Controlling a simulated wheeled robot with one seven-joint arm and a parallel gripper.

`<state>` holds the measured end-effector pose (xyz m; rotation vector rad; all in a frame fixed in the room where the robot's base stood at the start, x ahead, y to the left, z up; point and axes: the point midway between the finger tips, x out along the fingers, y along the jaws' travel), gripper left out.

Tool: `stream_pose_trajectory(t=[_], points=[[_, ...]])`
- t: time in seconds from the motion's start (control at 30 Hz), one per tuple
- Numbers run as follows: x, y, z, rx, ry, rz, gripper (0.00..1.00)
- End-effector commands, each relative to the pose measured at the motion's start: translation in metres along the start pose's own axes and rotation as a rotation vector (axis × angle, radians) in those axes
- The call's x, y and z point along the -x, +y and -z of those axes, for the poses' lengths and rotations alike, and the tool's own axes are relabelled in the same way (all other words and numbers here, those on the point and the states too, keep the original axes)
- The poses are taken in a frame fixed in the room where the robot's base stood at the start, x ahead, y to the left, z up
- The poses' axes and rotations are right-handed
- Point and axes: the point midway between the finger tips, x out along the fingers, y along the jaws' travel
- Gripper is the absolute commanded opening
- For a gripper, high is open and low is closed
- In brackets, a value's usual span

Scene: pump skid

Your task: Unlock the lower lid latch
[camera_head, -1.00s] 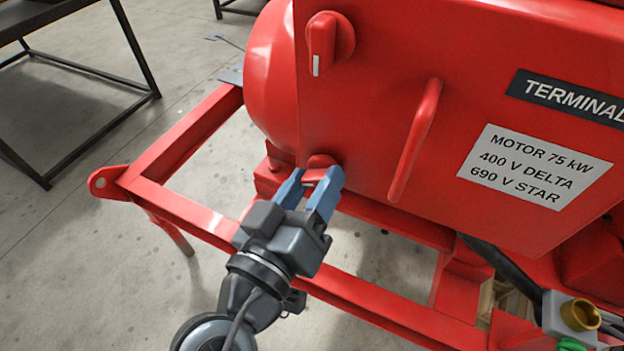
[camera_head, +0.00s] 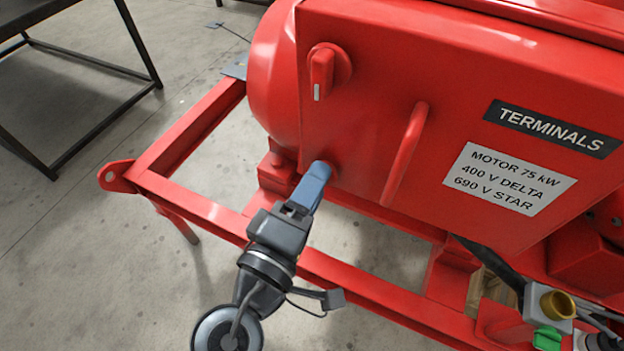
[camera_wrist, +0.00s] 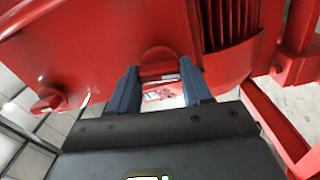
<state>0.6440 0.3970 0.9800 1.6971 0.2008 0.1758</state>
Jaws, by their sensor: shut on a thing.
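The lower lid latch (camera_wrist: 158,62) is a small red knob at the bottom left corner of the red terminal box lid. In the wrist view it sits between the two blue fingers of my gripper (camera_wrist: 160,80). In the head view my gripper (camera_head: 320,170) is shut on it, with the fingers lined up one behind the other, and they hide most of the latch. How far the latch is turned cannot be told. The upper lid latch (camera_head: 322,76) is a red knob with a white mark at its lower end, standing nearly upright.
A red lid handle (camera_head: 405,152) stands out just right of my gripper. The red skid frame (camera_head: 215,215) runs below and left of it. The terminal box (camera_head: 410,60) has labels at right. A dark table (camera_head: 85,140) stands at far left over bare floor.

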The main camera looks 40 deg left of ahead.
Motion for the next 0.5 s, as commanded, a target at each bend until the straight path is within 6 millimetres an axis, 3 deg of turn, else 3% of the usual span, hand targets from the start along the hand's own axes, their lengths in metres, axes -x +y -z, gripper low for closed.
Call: stream_pose_trajectory(t=[0.5], points=[[0.0002,-0.001,0.0,0.151,0.0,0.001,0.18]])
